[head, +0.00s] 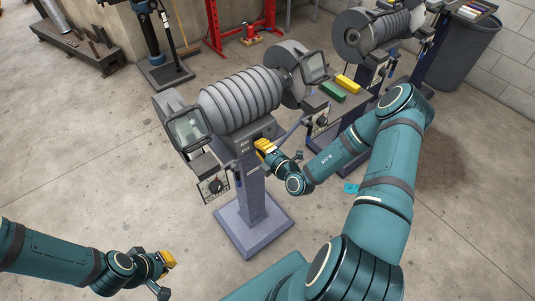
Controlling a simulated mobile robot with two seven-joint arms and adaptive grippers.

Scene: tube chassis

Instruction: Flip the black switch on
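A grey bench grinder (240,98) with a ribbed motor housing stands on a blue-grey pedestal (254,205). A small control box with a round black knob (214,186) hangs at its front left. The black switch is not clearly distinguishable; the dark front face of the grinder's base (246,144) is partly covered by my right gripper. My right gripper (264,148) has its yellow fingertips at or very near that face; contact cannot be told. My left gripper (168,260) is low at the lower left, above the floor, away from the grinder. Both finger gaps are too small to judge.
Clear eye shields (189,128) stick out at the grinder's front. Green (332,91) and yellow (348,83) blocks lie on a shelf to its right. A second grinder (372,30) and a grey bin (459,57) stand behind.

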